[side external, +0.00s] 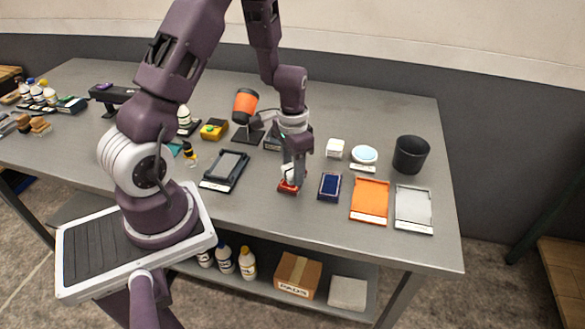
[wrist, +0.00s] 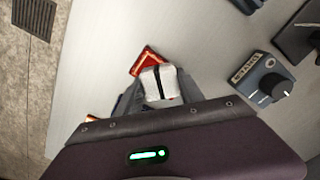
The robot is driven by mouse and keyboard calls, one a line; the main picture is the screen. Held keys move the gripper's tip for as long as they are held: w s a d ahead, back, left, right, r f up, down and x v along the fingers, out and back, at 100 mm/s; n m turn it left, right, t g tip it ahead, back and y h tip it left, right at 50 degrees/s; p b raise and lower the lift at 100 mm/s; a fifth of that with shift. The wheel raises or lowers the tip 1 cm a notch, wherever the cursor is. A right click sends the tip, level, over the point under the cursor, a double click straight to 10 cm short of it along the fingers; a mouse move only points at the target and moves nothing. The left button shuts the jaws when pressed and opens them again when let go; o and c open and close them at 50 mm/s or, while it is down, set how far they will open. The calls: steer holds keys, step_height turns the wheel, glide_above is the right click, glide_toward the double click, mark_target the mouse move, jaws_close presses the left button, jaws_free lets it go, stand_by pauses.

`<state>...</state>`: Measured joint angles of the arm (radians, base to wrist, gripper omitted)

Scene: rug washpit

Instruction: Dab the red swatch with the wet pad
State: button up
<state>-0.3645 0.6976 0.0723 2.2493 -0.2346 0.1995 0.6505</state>
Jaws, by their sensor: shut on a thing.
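The red swatch (side external: 288,187) lies on the grey table below my gripper. It also shows in the wrist view as a red rectangle with a pale edge (wrist: 143,60). My gripper (side external: 293,176) points down and is shut on a white pad with a dark band (wrist: 160,84). In the wrist view the pad overlaps the near part of the swatch and hides it. The pad is at or just above the swatch; I cannot tell whether they touch.
Right of the swatch lie a dark blue swatch (side external: 329,187), an orange tray (side external: 369,201) and a grey tray (side external: 413,208). A dark-framed tray (side external: 225,171) lies to the left. A white block (side external: 335,147), a round dish (side external: 364,154) and a black cup (side external: 411,155) stand behind.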

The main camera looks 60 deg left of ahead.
steer(key=shift+r, duration=3.5)
steer(key=shift+f, duration=0.1)
steer(key=shift+f, duration=2.85)
steer(key=shift+f, duration=0.6)
steer(key=shift+r, duration=3.55)
